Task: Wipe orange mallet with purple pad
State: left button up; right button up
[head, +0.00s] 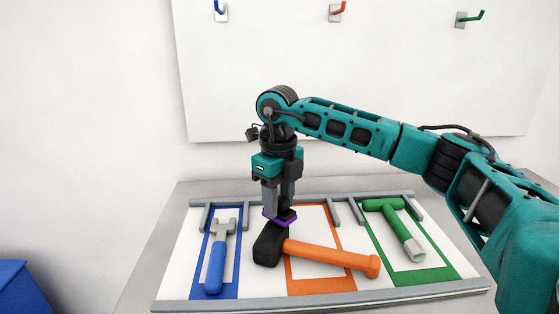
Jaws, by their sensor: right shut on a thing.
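The orange mallet lies on the tray in the middle, with its orange handle (330,256) pointing right and its black head (270,244) at the left, partly over the orange outline. My right gripper (279,208) points down just above the mallet's head. It is shut on the purple pad (277,219), a thin piece under the fingertips. The pad is at the top of the black head; I cannot tell for sure whether they touch. My left gripper is not in view.
Grey pegs line the back. Blue, orange and green hooks hang on the wall board (230,80). A blue box (22,290) stands lower left.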

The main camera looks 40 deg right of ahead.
jog(key=r, duration=0.2)
jog(key=r+p, duration=0.1)
jog(key=shift+s+a+r, duration=0.1)
jog(key=shift+s+a, duration=0.1)
jog(key=shift+a, duration=0.1)
jog(key=shift+w+d+r+p, duration=0.1)
jog(key=shift+r+p, duration=0.6)
jog(key=shift+p, duration=0.05)
jog(key=shift+r+p, duration=1.15)
jog(key=shift+r, duration=0.3)
